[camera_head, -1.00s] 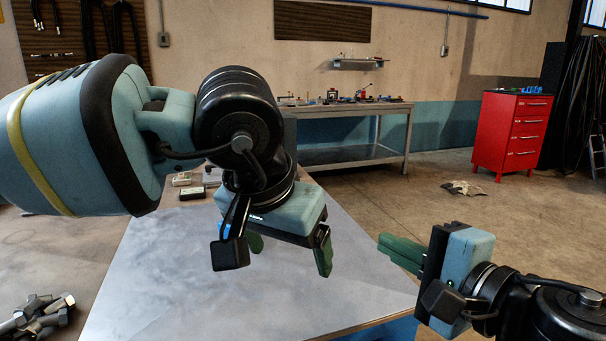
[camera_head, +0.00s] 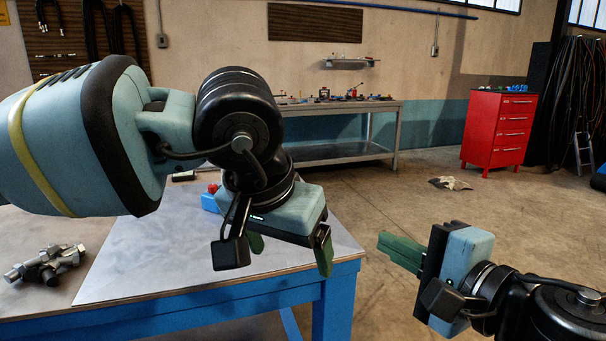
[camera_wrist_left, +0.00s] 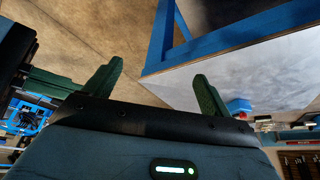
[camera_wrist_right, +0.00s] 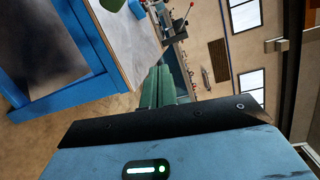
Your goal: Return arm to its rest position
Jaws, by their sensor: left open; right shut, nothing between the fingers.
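My left gripper (camera_head: 290,252) hangs from the bent left arm in the head view, between me and the table. Its two green fingers are apart with nothing between them, as the left wrist view (camera_wrist_left: 155,85) also shows. My right gripper (camera_head: 388,248) is at the lower right, pointing left, over the floor beside the table. Its green fingers are together and empty, also in the right wrist view (camera_wrist_right: 160,75). Both grippers are clear of the table top in the picture, though the left arm hides part of it.
The blue-framed table (camera_head: 290,297) stands front left, with a grey sheet on top. Metal fittings (camera_head: 46,264) lie at its left, and a blue item with a red top (camera_head: 211,198) is partly hidden. A red cabinet (camera_head: 498,132) and workbench (camera_head: 350,148) stand behind. The floor right is open.

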